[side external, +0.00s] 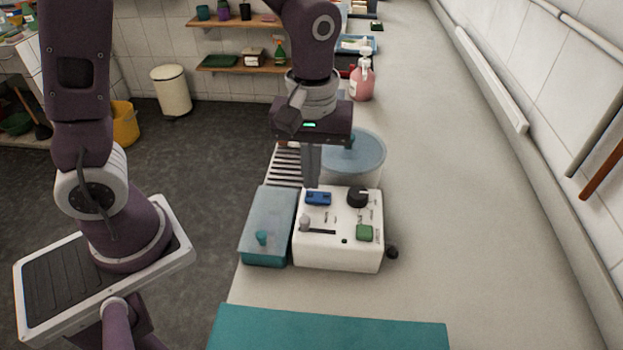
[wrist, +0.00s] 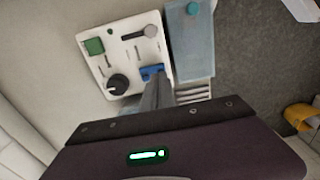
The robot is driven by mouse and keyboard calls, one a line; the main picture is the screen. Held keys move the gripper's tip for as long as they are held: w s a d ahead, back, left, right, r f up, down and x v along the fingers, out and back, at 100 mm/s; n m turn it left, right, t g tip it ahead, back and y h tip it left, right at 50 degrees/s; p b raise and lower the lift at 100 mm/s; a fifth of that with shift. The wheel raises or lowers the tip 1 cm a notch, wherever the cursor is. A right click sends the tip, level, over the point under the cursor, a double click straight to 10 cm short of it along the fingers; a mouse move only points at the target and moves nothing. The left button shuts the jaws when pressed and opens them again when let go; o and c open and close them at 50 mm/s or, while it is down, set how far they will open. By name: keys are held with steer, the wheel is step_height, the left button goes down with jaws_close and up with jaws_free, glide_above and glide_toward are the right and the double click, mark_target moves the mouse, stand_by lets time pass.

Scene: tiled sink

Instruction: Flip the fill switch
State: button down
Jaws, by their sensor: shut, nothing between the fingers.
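The white control box (side external: 311,256) stands on the counter and also shows in the wrist view (wrist: 128,50). A blue switch (side external: 318,198) sits at its far left corner; in the wrist view the blue switch (wrist: 152,72) is partly hidden by my fingers. The box also carries a black knob (side external: 357,197), a green button (side external: 364,233) and a grey slider (side external: 305,223). I cannot read the labels, so I cannot tell which is the fill switch. My gripper (side external: 312,184) is shut and empty, pointing down at the blue switch; whether it touches is unclear.
A teal lidded box (side external: 264,222) stands directly left of the control box. A clear bluish tub (side external: 362,158) and a slatted rack (side external: 284,165) are behind it. A pink soap bottle (side external: 361,80) stands farther back. The counter to the right is clear.

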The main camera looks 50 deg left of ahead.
mark_target(318, 198)
steer(key=shift+f, duration=1)
steer(key=shift+s+f, duration=0.1)
steer(key=shift+f, duration=0.1)
